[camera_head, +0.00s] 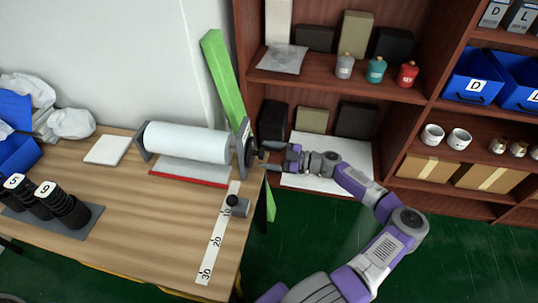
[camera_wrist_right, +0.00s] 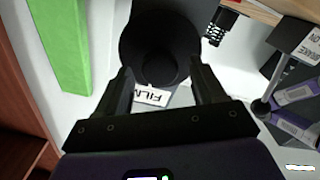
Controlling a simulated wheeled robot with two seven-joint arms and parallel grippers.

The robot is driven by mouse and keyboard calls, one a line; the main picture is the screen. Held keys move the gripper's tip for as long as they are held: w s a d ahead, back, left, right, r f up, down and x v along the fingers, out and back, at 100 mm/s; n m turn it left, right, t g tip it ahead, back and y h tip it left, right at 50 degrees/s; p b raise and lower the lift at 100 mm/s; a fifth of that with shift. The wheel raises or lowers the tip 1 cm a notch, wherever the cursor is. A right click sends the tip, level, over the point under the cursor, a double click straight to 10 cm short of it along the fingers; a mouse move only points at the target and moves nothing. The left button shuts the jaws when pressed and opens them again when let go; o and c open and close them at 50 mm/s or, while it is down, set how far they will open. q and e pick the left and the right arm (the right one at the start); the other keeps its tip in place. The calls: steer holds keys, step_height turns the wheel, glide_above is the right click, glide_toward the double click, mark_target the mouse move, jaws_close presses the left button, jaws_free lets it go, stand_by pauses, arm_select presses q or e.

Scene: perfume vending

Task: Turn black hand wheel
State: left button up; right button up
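The black hand wheel (camera_head: 248,146) is a dark disc on the right end of a white roll (camera_head: 187,142) at the table's right edge. In the right wrist view the wheel (camera_wrist_right: 142,40) fills the top middle, with a round black hub or knob (camera_wrist_right: 160,69) at its centre. My right gripper (camera_head: 264,156) is beside the wheel's outer face. In the wrist view, its two fingers (camera_wrist_right: 164,82) are apart, one on each side of the hub. I cannot tell whether they touch it. My left gripper is not in view.
A grey block with a black knob (camera_head: 233,201) stands on the table near a ruler strip (camera_head: 216,240). A green board (camera_head: 223,75) leans behind the wheel. Shelves (camera_head: 330,87) with bottles and boxes stand behind my right arm. Green floor is open at the lower right.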

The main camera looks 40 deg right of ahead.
steer(key=p+v, duration=0.1)
steer(key=v, duration=0.6)
steer(key=shift+s, duration=0.25)
steer(key=shift+d, duration=0.15)
stand_by(0.4)
